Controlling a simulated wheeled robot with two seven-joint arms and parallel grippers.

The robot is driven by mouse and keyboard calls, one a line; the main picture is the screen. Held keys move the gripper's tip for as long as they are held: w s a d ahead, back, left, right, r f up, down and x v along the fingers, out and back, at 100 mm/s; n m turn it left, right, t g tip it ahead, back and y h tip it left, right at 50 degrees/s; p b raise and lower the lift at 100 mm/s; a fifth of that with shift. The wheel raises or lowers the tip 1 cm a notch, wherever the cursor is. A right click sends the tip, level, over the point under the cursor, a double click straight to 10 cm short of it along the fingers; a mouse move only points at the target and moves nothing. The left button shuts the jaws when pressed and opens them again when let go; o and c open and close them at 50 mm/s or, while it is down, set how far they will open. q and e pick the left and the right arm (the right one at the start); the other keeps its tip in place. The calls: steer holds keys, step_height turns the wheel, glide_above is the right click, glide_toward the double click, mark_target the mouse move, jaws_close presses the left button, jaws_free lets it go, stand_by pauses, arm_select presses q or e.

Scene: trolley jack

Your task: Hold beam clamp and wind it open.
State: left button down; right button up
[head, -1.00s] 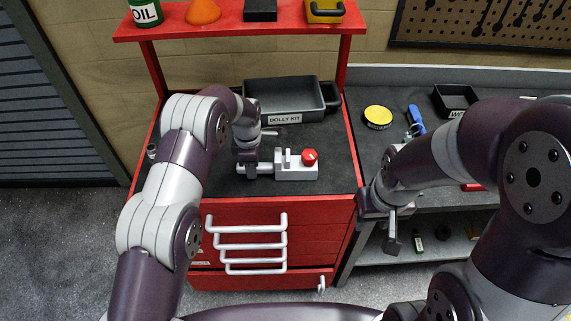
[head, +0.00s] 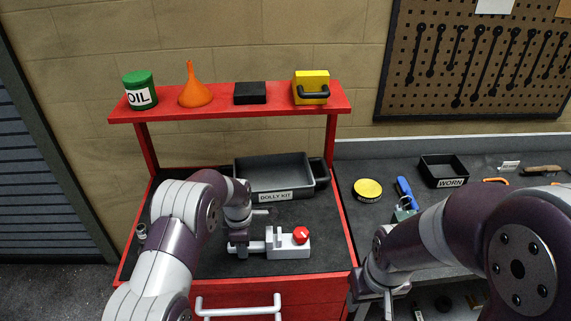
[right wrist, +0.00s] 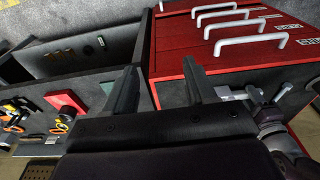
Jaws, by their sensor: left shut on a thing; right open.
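The beam clamp (head: 288,244) is a pale grey metal block with a short upright jaw, a bar on its left and a red round knob (head: 301,234) on its right. It lies on the dark top of the red cart. My left gripper (head: 242,246) is shut on the bar at the clamp's left end; its fingertips are small and partly hidden by my wrist. My right gripper (head: 378,300) is open and empty, low beside the cart's front right corner, apart from the clamp. Its two fingers show in the right wrist view (right wrist: 158,90), with nothing between them.
A grey tray labelled DOLLY KIT (head: 273,176) stands behind the clamp. The red shelf (head: 230,113) above holds an oil can, funnel, black box and yellow case. The bench at right carries a yellow tin (head: 367,188), blue-handled tool (head: 406,190) and WORN tray (head: 446,170).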

steer(key=w+f+n+t, duration=0.3)
steer(key=w+f+t, duration=0.2)
steer(key=w, duration=0.7)
steer(key=n+t+y, duration=0.2)
steer(key=t+y, duration=0.3)
steer(key=y, duration=0.1)
glide_toward(302, 232)
steer(key=shift+t, duration=0.3)
steer(key=x, duration=1)
steer(key=shift+s+a+f, duration=0.1)
steer(key=shift+a+f, duration=0.1)
steer(key=shift+f, duration=0.05)
steer(key=shift+n+y, duration=0.3)
steer(key=c, duration=0.7)
